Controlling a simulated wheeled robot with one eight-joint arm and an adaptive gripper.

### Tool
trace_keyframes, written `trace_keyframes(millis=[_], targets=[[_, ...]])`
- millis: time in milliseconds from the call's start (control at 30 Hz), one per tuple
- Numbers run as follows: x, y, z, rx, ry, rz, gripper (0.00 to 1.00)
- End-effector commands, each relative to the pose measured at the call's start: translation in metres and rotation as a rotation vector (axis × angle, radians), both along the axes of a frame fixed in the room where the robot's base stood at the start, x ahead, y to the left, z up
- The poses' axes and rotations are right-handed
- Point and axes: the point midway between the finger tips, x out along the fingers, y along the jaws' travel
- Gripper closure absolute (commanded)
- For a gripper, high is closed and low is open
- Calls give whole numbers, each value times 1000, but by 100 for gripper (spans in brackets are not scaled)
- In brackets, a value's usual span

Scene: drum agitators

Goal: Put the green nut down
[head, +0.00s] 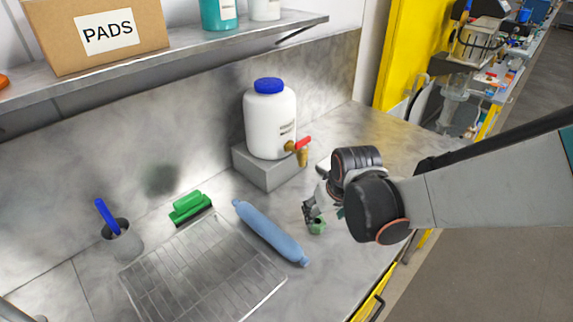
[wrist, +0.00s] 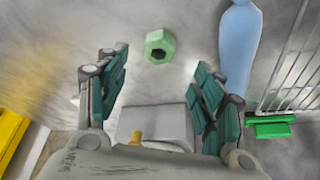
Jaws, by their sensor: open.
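The green nut (head: 317,227) stands on the grey worktop (head: 345,262), at the right of the blue rolling-pin-shaped object. In the wrist view the nut (wrist: 160,46) sits beyond the fingertips, about midway between them, with its hole showing. My gripper (head: 312,212) is close beside the nut in the head view. In the wrist view my gripper (wrist: 158,75) has its two green-padded fingers spread wide, with nothing between them. No contact with the nut shows.
A blue cylinder with tapered ends (head: 270,232) lies left of the nut, beside a wire rack (head: 205,272). A white jug (head: 270,122) with a red-handled tap stands on a grey block (head: 262,170) behind. A green brush (head: 188,207) and cup (head: 122,243) are further left.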

Motion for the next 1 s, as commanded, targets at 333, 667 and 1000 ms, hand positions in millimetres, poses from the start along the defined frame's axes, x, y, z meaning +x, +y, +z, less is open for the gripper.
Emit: trace_keyframes(millis=[333,667,1000], targets=[[13,4,-31,0,0,0,38],[29,6,-65,0,0,0,38],[34,8,-77,0,0,0,38]])
